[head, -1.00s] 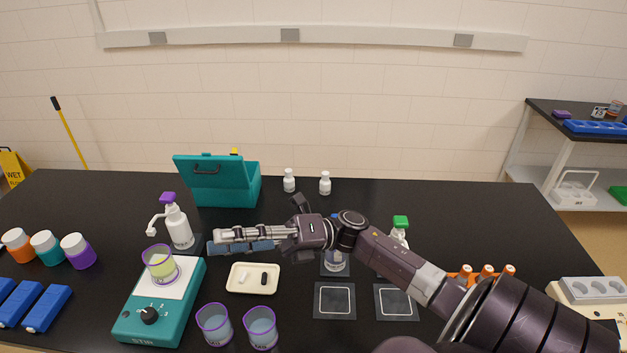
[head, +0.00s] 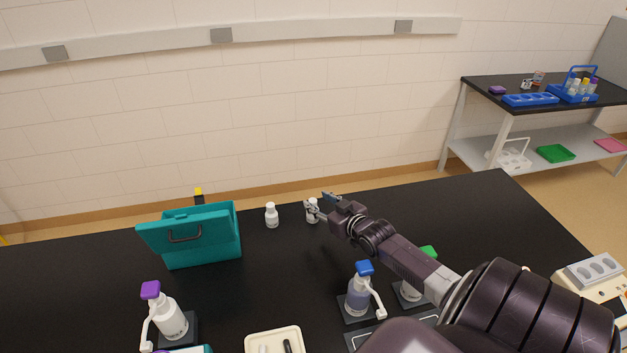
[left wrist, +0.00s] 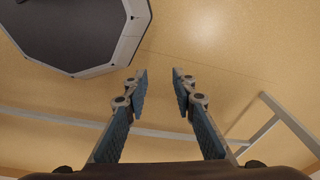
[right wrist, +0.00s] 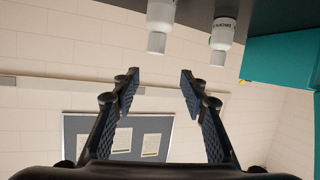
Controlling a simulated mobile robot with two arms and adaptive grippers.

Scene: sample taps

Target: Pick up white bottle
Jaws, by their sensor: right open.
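Two small white bottles with white caps stand upright near the far edge of the black bench: a left one (head: 272,215) and a right one (head: 313,213). My right gripper (head: 322,203) is open and empty at the right bottle, partly covering it in the head view. In the right wrist view the picture is upside down; the right bottle (right wrist: 160,22) is ahead, in line with the gap of the open gripper (right wrist: 160,78), and the labelled left bottle (right wrist: 223,36) is beside it. My left gripper (left wrist: 159,76) is open and empty over the floor.
A teal case (head: 200,243) stands left of the bottles. Purple-topped (head: 168,315), blue-topped (head: 359,293) and green-topped (head: 413,286) dispensers stand nearer. A pale tray (head: 275,340) lies in front. The bench between case and blue-topped dispenser is clear.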

